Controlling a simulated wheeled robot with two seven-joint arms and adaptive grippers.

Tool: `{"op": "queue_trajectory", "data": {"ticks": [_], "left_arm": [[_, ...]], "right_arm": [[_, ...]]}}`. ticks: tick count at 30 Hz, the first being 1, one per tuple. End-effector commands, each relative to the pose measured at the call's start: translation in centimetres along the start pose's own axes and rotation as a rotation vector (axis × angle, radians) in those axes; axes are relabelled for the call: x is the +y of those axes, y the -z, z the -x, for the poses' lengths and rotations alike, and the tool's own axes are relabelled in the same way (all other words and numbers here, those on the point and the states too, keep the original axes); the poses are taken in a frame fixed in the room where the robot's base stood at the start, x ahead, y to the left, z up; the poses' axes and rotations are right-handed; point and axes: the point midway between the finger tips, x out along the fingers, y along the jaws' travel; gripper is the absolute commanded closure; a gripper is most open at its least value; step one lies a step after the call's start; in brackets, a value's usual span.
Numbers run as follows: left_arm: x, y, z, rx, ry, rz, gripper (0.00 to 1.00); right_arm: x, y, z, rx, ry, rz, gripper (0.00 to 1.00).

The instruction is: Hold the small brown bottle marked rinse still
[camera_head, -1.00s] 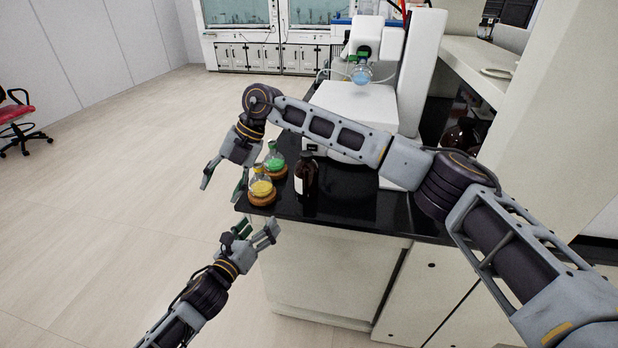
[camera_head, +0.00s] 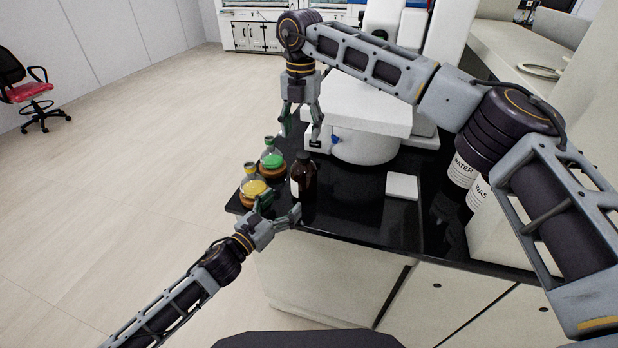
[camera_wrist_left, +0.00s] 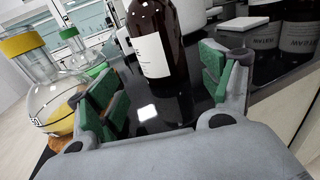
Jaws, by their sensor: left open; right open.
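The small brown bottle (camera_head: 304,178) stands upright near the front left corner of the black bench top. In the left wrist view the brown bottle (camera_wrist_left: 160,40) shows a white label, its print too small to read. My left gripper (camera_head: 281,208) is open just in front of the bottle. In its wrist view the fingers (camera_wrist_left: 160,85) stand apart with the bottle ahead, between their lines and not touched. My right gripper (camera_head: 301,132) is open, pointing down, above and behind the bottle, with nothing between its fingers.
A yellow flask (camera_head: 253,186) and a green-liquid flask (camera_head: 271,160) stand close left of the bottle on cork rings. A white apparatus (camera_head: 360,110) stands behind. A white square pad (camera_head: 402,186) and dark labelled bottles (camera_head: 462,170) are to the right.

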Motion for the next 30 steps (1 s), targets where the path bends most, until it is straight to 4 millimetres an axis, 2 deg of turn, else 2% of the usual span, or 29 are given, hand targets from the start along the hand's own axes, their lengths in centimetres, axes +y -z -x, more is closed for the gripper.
{"op": "queue_trajectory", "data": {"ticks": [17,23,30], "left_arm": [[0.0,0.0,-0.1,-0.001,0.003,-0.008,0.2],[-0.1,0.0,-0.8,-0.002,0.003,-0.008,0.2],[0.0,-0.1,-2.5,-0.003,0.003,-0.008,0.2]], "right_arm": [[-0.3,-0.2,0.2,-0.006,0.01,-0.007,0.42],[-0.3,-0.2,0.2,-0.006,0.01,-0.007,0.42],[-0.3,-0.2,0.2,-0.006,0.01,-0.007,0.42]]}}
